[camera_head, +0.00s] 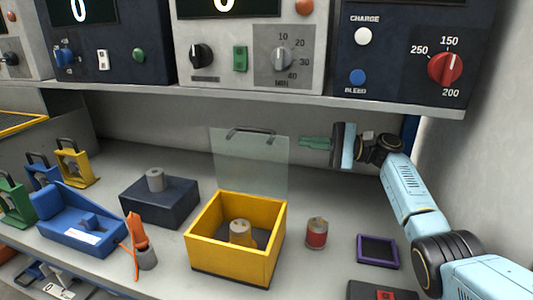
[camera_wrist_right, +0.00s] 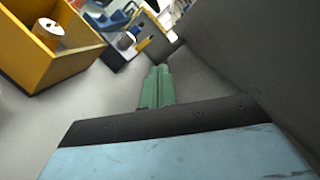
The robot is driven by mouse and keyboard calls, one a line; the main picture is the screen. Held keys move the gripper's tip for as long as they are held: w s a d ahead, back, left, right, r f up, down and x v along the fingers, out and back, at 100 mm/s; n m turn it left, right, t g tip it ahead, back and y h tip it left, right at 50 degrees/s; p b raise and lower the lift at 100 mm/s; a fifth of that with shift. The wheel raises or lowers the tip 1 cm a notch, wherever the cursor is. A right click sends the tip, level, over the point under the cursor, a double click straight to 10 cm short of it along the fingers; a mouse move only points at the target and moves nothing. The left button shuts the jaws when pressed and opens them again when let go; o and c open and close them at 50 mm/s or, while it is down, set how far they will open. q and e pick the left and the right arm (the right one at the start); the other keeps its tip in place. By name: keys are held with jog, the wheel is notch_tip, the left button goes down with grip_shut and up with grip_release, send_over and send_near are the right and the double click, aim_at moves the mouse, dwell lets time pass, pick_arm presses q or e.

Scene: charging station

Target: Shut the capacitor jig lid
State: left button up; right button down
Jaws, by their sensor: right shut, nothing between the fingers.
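In the right wrist view the green fingers (camera_wrist_right: 158,85) are together and the yellow jig (camera_wrist_right: 75,60) is at upper left. My left gripper is not in view.
A red capacitor (camera_head: 317,233) and a purple-framed tray (camera_head: 377,251) stand right of the jig. A dark block (camera_head: 160,202), an orange-handled tool (camera_head: 137,235) and a blue fixture (camera_head: 82,230) lie left. A shelf with instrument panels (camera_head: 240,92) overhangs the bench.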

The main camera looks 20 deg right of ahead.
aim_at(253, 159)
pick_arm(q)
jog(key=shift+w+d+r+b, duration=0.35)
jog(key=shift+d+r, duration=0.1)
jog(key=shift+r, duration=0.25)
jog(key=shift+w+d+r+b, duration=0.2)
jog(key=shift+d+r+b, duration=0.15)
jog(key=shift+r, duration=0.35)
pick_arm(e)
jog(key=a+r, duration=0.3)
jog(key=a, duration=0.8)
jog(key=shift+w+r, duration=0.3)
